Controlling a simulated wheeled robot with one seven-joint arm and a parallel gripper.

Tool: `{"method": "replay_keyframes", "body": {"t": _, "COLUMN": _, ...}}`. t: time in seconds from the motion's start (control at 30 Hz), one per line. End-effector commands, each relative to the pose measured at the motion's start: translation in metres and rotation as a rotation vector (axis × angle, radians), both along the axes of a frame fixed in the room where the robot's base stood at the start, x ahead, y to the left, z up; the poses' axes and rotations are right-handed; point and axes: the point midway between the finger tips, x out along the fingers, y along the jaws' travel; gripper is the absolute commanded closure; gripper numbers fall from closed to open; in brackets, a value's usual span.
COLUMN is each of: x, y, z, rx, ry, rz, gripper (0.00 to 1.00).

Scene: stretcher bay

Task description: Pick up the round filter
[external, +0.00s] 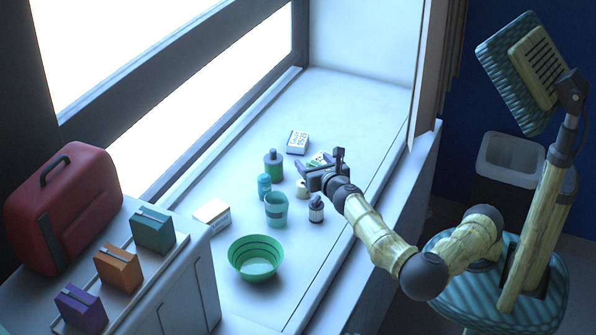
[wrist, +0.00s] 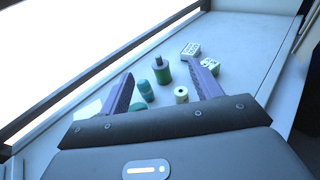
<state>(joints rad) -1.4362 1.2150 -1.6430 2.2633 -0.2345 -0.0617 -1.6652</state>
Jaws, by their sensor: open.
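A small cream cylinder with a dark hole in its top, which looks like the round filter (wrist: 181,97), stands on the window ledge. In the external view the filter (external: 302,190) is partly hidden, just below and left of my gripper (external: 321,166). In the wrist view my gripper (wrist: 160,69) is open, with its two purple fingers apart. The filter shows between the fingers, nearer the right one. Nothing is held.
Close by stand a green bottle (external: 273,166), a teal bottle (external: 264,187), a teal cup (external: 276,211) and a dark-capped bottle (external: 316,210). A green bowl (external: 255,273) sits in front. The ledge's far end is clear.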

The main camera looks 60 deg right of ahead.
Motion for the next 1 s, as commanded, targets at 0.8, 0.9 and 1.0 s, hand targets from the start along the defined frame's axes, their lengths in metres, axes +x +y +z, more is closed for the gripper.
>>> {"method": "replay_keyframes", "body": {"t": 0.8, "x": -0.014, "y": -0.018, "z": -0.084, "rx": -0.121, "ry": -0.117, "rz": 0.007, "gripper": 0.36}}
{"method": "replay_keyframes", "body": {"t": 0.9, "x": -0.013, "y": -0.018, "z": -0.115, "rx": -0.122, "ry": -0.116, "rz": 0.008, "gripper": 0.36}}
{"method": "replay_keyframes", "body": {"t": 1.0, "x": -0.013, "y": -0.018, "z": -0.147, "rx": -0.123, "ry": -0.115, "rz": 0.011, "gripper": 0.36}}
